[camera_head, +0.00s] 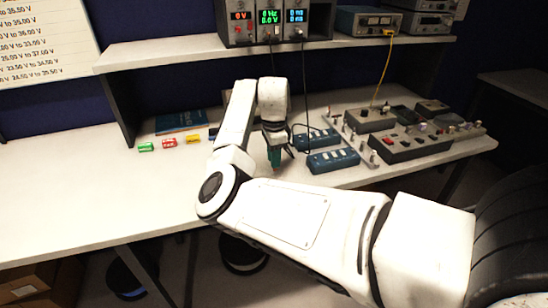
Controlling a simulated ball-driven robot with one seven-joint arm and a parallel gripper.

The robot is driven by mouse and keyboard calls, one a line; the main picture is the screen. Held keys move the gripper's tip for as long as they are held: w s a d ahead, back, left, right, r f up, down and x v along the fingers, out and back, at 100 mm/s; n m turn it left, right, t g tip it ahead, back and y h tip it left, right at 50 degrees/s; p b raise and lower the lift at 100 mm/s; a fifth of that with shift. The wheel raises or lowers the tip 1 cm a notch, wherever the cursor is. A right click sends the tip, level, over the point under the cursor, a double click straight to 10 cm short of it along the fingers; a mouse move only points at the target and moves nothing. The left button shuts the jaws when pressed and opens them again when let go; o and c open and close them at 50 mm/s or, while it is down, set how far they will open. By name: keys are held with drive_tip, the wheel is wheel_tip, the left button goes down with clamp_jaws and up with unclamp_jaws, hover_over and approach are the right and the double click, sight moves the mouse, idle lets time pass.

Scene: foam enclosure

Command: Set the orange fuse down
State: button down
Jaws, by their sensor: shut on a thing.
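My gripper (275,153) hangs fingers down over the front middle of the white bench, left of the blue boxes. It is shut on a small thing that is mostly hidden. Teal-green shows between the fingers, and a small reddish bit, taken as the orange fuse (275,168), shows at the lower end, close to the bench top. I cannot tell whether it touches the bench. A green block (145,147), a red block (168,142) and a yellow block (193,139) lie in a row at the left.
Blue boxes (333,160) with a black cable lie right of my gripper. Grey instrument boxes (411,146) and small parts fill the bench's right. A blue book (181,120) lies behind the blocks. A shelf (165,56) spans above. The bench's left front (80,195) is bare.

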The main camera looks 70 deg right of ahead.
drive_tip(key=shift+f, duration=0.45)
drive_tip(key=c, duration=1)
unclamp_jaws()
drive_tip(key=shift+f, duration=0.1)
drive_tip(key=shift+o, duration=0.2)
wheel_tip(320, 180, up, 12)
drive_tip(key=b, duration=0.1)
